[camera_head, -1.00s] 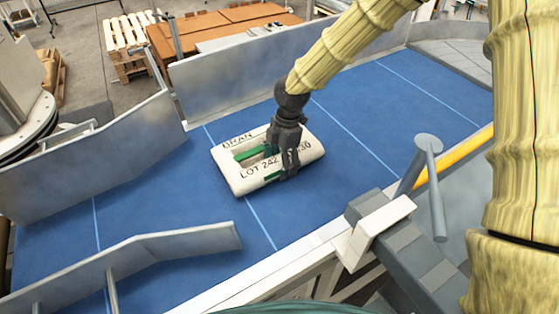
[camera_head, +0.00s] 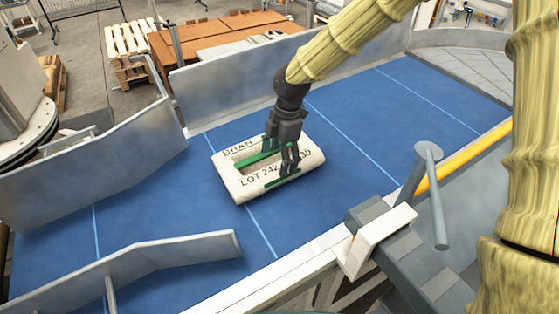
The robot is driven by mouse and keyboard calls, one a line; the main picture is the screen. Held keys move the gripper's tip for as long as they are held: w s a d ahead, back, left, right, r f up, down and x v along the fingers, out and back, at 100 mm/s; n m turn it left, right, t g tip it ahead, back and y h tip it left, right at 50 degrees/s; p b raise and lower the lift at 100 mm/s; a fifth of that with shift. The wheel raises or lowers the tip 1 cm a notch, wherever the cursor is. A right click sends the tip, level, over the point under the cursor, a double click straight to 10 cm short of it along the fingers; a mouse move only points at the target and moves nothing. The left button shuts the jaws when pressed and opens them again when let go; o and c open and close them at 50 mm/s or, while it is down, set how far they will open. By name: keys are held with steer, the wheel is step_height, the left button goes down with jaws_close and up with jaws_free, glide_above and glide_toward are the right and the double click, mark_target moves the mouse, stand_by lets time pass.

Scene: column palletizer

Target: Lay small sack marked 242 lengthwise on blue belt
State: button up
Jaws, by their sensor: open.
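The small sack (camera_head: 240,187) is off-white, with printed words and "LOT 242" on its upper face. It lies flat on the blue belt (camera_head: 345,150), its long side slanting up to the right, across a pale line on the belt. The gripper hides part of the print. I cannot tell whether the fingers touch the sack.
Metal guide walls (camera_head: 245,70) edge the belt at the back, and angled guides stand at left (camera_head: 100,155) and front left (camera_head: 170,248). A grey post with a crossbar (camera_head: 428,165) and a yellow rail (camera_head: 470,155) stand at right. The belt right of the sack is clear.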

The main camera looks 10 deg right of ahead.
steer(key=shift+r, duration=2.65)
